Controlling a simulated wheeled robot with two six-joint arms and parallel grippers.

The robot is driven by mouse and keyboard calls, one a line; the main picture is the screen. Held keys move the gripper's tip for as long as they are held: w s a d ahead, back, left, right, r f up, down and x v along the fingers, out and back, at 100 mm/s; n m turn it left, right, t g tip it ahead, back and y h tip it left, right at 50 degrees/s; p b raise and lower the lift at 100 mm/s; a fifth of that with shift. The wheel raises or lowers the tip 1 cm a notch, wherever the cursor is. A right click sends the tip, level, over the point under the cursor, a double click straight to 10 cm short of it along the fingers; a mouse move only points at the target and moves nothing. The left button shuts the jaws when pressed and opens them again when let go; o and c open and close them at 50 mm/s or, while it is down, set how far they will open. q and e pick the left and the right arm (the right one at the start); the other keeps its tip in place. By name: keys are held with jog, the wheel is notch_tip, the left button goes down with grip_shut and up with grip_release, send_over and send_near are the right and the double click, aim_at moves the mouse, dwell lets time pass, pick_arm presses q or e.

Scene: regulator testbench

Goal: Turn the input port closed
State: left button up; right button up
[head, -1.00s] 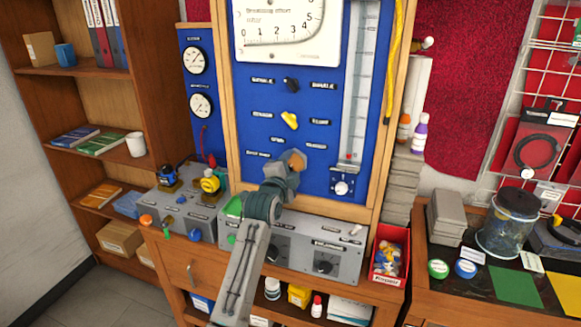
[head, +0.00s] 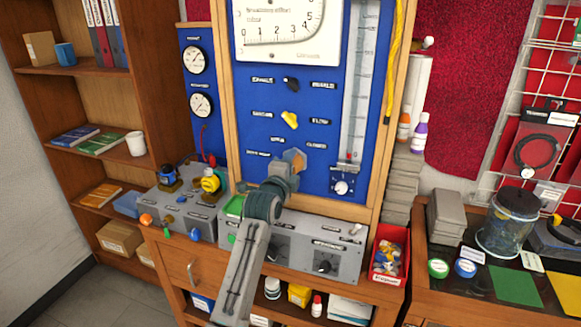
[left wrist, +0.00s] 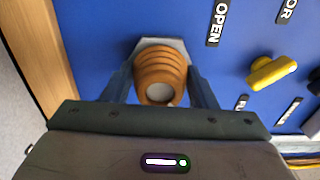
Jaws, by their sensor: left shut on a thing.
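The input port is a ribbed orange-brown fitting (left wrist: 160,70) with a pale round end and a grey hexagonal base on the blue panel. In the head view its orange side (head: 293,158) shows just past my gripper. My left gripper (left wrist: 161,88) has one finger on each side of the fitting and is shut on it. In the head view my left gripper (head: 286,167) reaches the lower middle of the panel and hides part of the port. An "OPEN" label (left wrist: 217,22) is beside the port. My right gripper is in neither view.
A yellow knob (head: 289,120) and a black knob (head: 291,84) sit above the port. A flow tube (head: 358,90) with a small dial (head: 341,187) stands to the right. A grey control box (head: 346,258) lies below my arm. A wooden frame (head: 392,130) edges the panel.

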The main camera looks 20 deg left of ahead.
pick_arm(q)
jog(key=o, duration=1)
jog(key=shift+c, duration=0.2)
jog(key=shift+s+f+b, duration=0.15)
jog(key=shift+s+b, duration=0.15)
jog(key=shift+s, duration=0.25)
jog(key=s+b, duration=0.3)
jog(key=s, duration=0.6)
jog(key=shift+s+a, duration=0.15)
jog(key=shift+s, duration=0.2)
